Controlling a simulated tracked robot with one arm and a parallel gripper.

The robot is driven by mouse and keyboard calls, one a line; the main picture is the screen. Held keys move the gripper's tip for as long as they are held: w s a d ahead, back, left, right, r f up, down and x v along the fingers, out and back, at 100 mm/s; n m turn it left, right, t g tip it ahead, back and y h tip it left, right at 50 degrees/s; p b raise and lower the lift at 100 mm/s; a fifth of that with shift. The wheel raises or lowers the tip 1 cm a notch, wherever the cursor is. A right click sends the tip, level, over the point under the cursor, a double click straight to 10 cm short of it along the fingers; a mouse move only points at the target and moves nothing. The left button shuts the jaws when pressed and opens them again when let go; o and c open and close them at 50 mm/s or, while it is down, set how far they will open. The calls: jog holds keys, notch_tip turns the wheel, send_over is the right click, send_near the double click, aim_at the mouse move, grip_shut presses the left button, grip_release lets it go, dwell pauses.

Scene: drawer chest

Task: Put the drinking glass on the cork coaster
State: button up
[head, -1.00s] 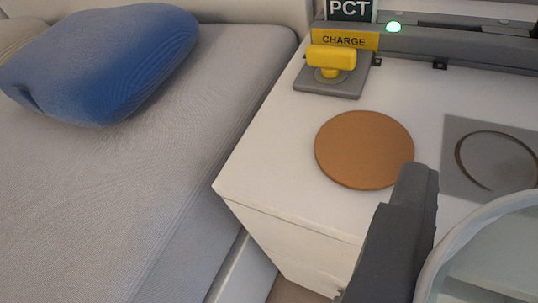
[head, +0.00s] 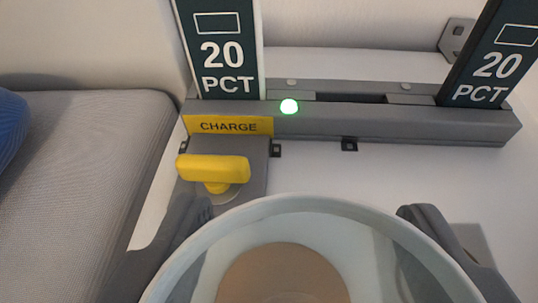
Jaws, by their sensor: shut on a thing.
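The drinking glass (head: 345,212) fills the lower middle of the head view. It is clear, with a thick pale round rim, and its lower part is cut off by the frame. My gripper (head: 308,209) is shut on the glass, with one dark grey finger on each side of it. The round brown cork coaster (head: 283,278) shows through the glass, and only part of it is in view. I cannot tell how high the glass is above the coaster.
A yellow handle (head: 213,169) stands at left by the CHARGE label (head: 229,126). Two 20 PCT signs (head: 220,50) stand behind. A bed (head: 85,170) with a blue pillow (head: 10,125) is left.

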aim_at(284, 275)
jog(key=shift+w+f, duration=0.2)
jog(key=shift+w, duration=0.35)
jog(key=shift+w+a+r, duration=0.1)
jog(key=shift+w+a, duration=0.1)
jog(key=shift+w, duration=0.4)
jog(key=shift+w+f+b, duration=0.15)
jog(key=shift+f+b, duration=0.1)
jog(key=shift+b, duration=0.05)
notch_tip(284, 275, down, 3)
jog(key=shift+f+b, duration=0.15)
jog(key=shift+b, duration=0.6)
jog(key=o, duration=1.1)
